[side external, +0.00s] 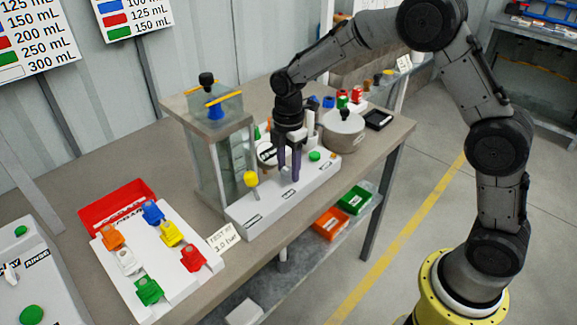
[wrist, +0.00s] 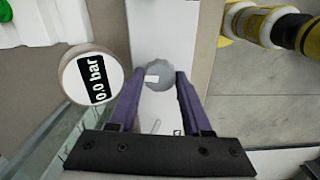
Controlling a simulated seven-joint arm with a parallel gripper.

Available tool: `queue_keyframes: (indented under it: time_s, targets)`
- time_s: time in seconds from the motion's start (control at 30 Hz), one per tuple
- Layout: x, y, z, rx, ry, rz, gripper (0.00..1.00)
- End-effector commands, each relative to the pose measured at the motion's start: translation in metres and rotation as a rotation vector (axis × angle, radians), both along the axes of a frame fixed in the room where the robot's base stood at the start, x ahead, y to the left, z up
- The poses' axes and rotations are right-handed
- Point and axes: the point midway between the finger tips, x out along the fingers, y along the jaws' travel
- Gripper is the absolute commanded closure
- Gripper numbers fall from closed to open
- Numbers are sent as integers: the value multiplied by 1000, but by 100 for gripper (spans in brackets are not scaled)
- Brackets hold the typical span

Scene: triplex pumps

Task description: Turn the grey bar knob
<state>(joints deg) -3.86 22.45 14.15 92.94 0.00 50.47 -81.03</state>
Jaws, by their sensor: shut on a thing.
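The grey bar knob (wrist: 158,68) shows in the wrist view as a round grey disc with a small pale mark, on the top of a white panel. My gripper (wrist: 159,78) has its two purple fingers on either side of the knob, shut on it. In the side external view my gripper (side external: 289,177) points straight down at the white control box (side external: 262,210). There the knob is mostly hidden by the fingers. The round gauge (wrist: 90,76) beside the knob reads 0.0 bar.
A yellow-topped lever (side external: 250,180) and a green button (side external: 314,155) stand on the same box, either side of my gripper. A glass tank (side external: 213,165) is close behind. A metal pot (side external: 343,130) stands to the right. A white board (side external: 130,265) holds several coloured pieces.

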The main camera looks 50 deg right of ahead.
Motion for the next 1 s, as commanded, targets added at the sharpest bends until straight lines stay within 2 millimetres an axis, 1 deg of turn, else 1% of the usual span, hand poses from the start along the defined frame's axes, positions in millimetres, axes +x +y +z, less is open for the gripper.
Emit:
queue_keyframes:
  time_s: [0.27, 1.0]
  targets:
    - [0, 0, 1, 0, 0, -219, 100]
    - [0, 0, 2, 1, -2, -921, 100]
